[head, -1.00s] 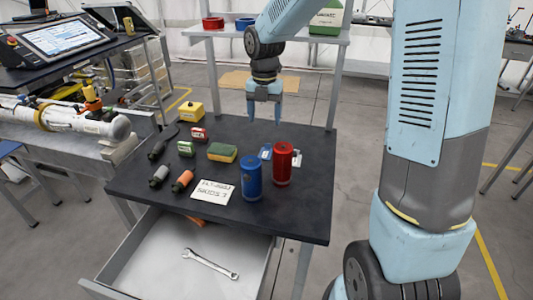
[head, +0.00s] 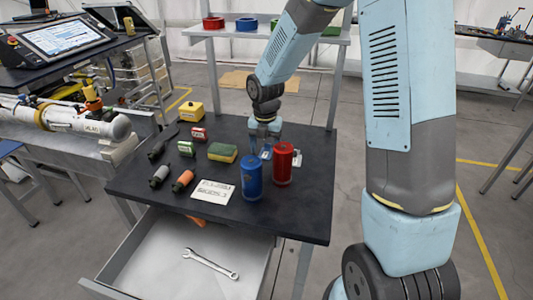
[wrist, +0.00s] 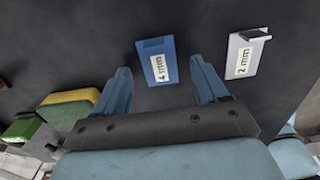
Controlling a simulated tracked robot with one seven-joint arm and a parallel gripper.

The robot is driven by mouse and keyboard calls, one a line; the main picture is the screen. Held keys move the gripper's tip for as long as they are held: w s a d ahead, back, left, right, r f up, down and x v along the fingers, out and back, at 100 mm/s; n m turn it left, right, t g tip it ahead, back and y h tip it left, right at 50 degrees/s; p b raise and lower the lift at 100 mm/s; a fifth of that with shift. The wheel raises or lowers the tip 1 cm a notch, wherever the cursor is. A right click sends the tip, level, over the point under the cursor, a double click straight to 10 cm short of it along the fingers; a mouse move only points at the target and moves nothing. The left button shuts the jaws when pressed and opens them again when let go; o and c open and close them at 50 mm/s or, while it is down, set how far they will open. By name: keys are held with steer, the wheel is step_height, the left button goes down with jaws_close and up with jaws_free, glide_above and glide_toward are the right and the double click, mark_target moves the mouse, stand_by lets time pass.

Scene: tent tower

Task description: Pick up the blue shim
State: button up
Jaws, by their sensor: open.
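The blue shim (wrist: 156,60) lies flat on the black tabletop, with a white "4 mm" label, in the wrist view. In the head view the blue shim (head: 266,153) is small and partly hidden behind the cans. My gripper (wrist: 161,70) is open and empty, pointing down. Its fingertips appear to either side of the blue shim's near part, apart from it. In the head view my gripper (head: 265,143) is low over the table beside the shim; I cannot tell the exact height.
A grey shim (wrist: 244,54) marked "2 mm" lies right of the blue one. A red can (head: 282,163) and a blue can (head: 252,178) stand close in front. A yellow-green sponge (head: 222,152) lies to the left. An open drawer (head: 150,262) holds a wrench (head: 210,264).

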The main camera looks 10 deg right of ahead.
steer(key=shift+f, duration=0.15)
steer(key=c, duration=1.1)
steer(key=shift+c, duration=0.2)
